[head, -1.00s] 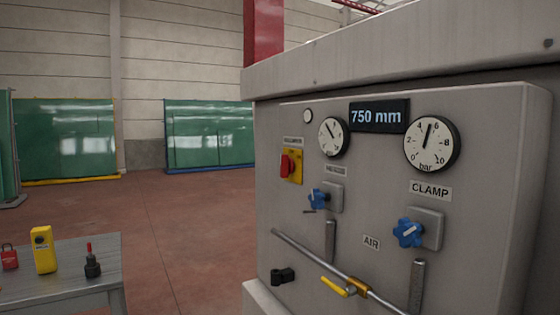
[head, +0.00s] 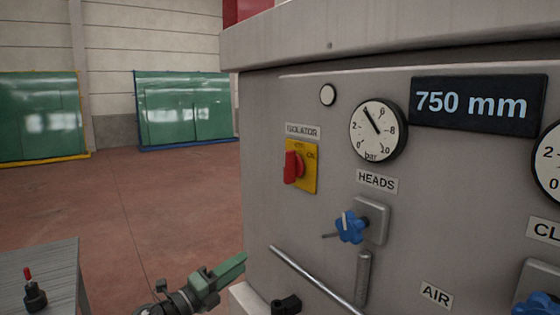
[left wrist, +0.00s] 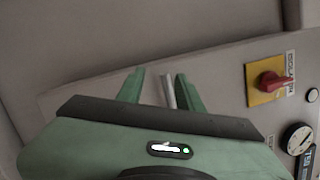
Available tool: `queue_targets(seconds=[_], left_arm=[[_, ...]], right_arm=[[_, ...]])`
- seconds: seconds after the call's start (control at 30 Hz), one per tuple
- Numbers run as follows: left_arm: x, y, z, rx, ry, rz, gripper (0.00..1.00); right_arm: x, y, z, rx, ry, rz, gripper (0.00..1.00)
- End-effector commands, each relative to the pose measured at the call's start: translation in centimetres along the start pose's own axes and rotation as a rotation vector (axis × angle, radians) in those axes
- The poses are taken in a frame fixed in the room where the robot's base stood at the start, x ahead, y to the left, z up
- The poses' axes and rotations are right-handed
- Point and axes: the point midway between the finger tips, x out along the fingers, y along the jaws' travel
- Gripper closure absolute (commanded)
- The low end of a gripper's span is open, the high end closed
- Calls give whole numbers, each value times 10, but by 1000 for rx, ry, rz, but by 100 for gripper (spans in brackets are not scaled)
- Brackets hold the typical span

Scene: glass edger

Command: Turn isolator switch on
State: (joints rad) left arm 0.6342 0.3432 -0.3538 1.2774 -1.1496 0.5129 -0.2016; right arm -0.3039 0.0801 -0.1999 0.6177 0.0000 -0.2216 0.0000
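The isolator switch is a red knob (head: 292,167) on a yellow plate (head: 309,180), under an ISOLATOR label (head: 302,131) on the grey panel. The knob stands roughly upright in the head view. The switch also shows at the right of the left wrist view (left wrist: 268,80). My left gripper (head: 238,268) is green and sits low in the head view, below and left of the switch, apart from it. In the left wrist view its two fingers (left wrist: 158,80) are spread with a gap between them and hold nothing. My right gripper is not in view.
A heads gauge (head: 378,130), a blue heads knob (head: 350,228) and a grey pipe (head: 315,281) are on the panel right of and below the switch. A grey table (head: 45,275) with a small black and red item (head: 34,290) stands at lower left. Floor between is clear.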

Motion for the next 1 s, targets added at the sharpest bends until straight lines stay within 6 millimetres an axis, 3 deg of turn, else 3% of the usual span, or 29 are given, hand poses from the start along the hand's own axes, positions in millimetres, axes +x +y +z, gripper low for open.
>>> queue_targets(seconds=[0.03,0.1,0.2,0.3,0.4,0.5,0.8,1.0], left_arm=[[15,-67,11,194,65,-55,64],[26,-139,15,469,145,-98,64],[29,-211,16,799,218,-113,64],[26,-253,18,1021,249,-101,64],[24,-273,20,1139,261,-86,64],[29,-280,20,1178,263,-80,64],[75,-278,9,1175,263,-80,64],[95,-275,4,1173,261,-80,64]], right_arm=[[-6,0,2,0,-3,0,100],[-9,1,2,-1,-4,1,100],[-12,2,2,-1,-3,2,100],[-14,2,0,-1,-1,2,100],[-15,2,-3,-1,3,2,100],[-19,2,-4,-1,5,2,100],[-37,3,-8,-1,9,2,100],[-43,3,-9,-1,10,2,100]])
